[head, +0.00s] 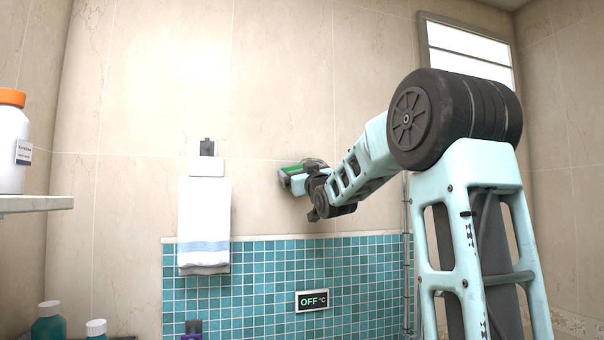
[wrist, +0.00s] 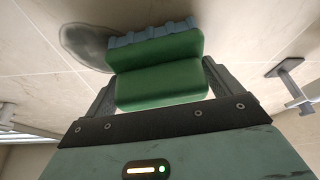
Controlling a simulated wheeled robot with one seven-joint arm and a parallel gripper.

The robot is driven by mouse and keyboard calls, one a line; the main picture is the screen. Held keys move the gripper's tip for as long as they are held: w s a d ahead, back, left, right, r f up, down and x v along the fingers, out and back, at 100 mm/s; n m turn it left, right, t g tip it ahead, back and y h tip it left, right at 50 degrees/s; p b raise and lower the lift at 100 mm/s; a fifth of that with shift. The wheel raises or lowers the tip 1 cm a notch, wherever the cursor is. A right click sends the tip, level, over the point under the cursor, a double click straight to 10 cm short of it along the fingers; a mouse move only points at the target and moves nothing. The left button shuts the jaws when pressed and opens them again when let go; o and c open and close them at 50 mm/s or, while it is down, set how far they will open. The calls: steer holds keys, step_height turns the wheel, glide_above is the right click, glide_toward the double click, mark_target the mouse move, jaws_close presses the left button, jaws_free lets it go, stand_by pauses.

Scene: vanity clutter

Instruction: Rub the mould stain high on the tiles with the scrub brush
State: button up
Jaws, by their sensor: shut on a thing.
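The scrub brush has a green body with blue-grey bristles. It shows in the wrist view (wrist: 158,68) and, small, against the tiled wall in the head view (head: 293,171). My gripper (wrist: 160,86) is shut on the brush, one finger on each side of its green body; in the head view my gripper (head: 307,183) is close to the wall. The mould stain (wrist: 84,44) is a dark grey smudge on the beige tiles in the wrist view, beside and partly behind the bristle end. I cannot tell whether the bristles touch the wall.
A white towel (head: 204,222) hangs left of my gripper below a dark hook (head: 208,147). Teal tiles (head: 250,275) with an OFF display (head: 312,300) lie below. A shelf (head: 36,204) with a white bottle (head: 12,145) is at far left. A window (head: 470,55) is upper right.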

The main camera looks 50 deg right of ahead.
steer(key=shift+w+d, duration=0.1)
steer(key=shift+w, duration=0.1)
steer(key=shift+d, duration=0.1)
steer(key=shift+s+d, duration=0.55)
steer(key=shift+d, duration=0.2)
steer(key=shift+s+d, duration=0.5)
steer(key=shift+d, duration=0.2)
steer(key=s+d, duration=0.3)
steer(key=d, duration=0.3)
steer(key=shift+s+d, duration=0.3)
steer(key=shift+s, duration=0.05)
